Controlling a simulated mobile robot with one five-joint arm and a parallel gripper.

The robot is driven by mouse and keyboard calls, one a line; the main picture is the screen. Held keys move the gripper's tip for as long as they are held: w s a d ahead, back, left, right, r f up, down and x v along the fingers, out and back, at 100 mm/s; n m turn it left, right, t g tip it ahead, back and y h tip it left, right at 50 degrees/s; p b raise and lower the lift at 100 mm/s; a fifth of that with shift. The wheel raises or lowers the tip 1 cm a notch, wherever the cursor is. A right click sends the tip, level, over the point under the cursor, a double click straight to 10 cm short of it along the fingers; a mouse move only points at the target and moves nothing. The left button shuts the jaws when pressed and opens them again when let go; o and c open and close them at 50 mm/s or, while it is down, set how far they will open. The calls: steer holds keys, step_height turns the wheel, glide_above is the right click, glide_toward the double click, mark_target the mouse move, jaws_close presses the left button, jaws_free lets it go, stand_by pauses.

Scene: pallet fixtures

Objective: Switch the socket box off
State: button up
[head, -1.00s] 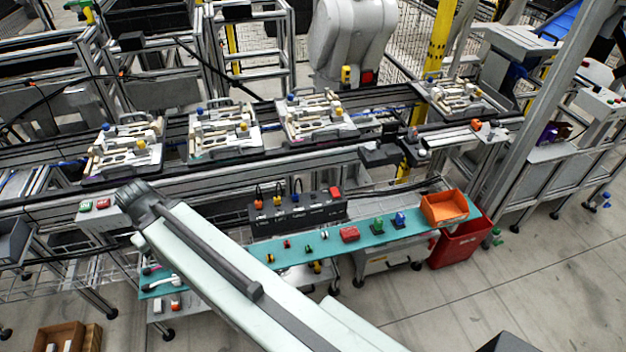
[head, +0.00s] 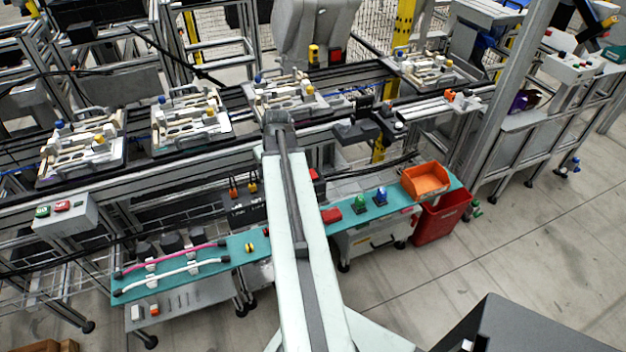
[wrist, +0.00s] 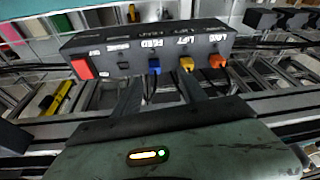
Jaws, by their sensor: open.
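The socket box (wrist: 150,42) is a long dark box and spans the upper middle of the wrist view. Its red switch (wrist: 82,68) is at the left end. A blue plug (wrist: 154,66), a yellow plug (wrist: 187,64) and an orange plug (wrist: 218,61) sit along its front, with cables hanging down. My gripper (wrist: 160,90) is open and empty; its two dark fingers are below the box, nearer the blue and yellow plugs than the red switch. In the head view the box (head: 246,213) is partly hidden behind my arm, and my gripper is hidden.
A teal shelf (head: 236,246) in front of the box carries two cables and small coloured parts. An orange bin (head: 426,181) stands at its right end, above a red crate (head: 441,216). The conveyor with pallet fixtures (head: 190,122) runs behind.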

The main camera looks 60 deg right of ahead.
steer(key=m+h+b, duration=0.1)
steer(key=m+h, duration=0.1)
glide_toward(312, 174)
steer(key=shift+y, duration=0.3)
steer(key=b+x, duration=0.7)
steer(key=x, duration=0.1)
steer(key=shift+s+d+r, duration=0.1)
steer(key=shift+d, duration=0.2)
steer(key=shift+r, duration=0.1)
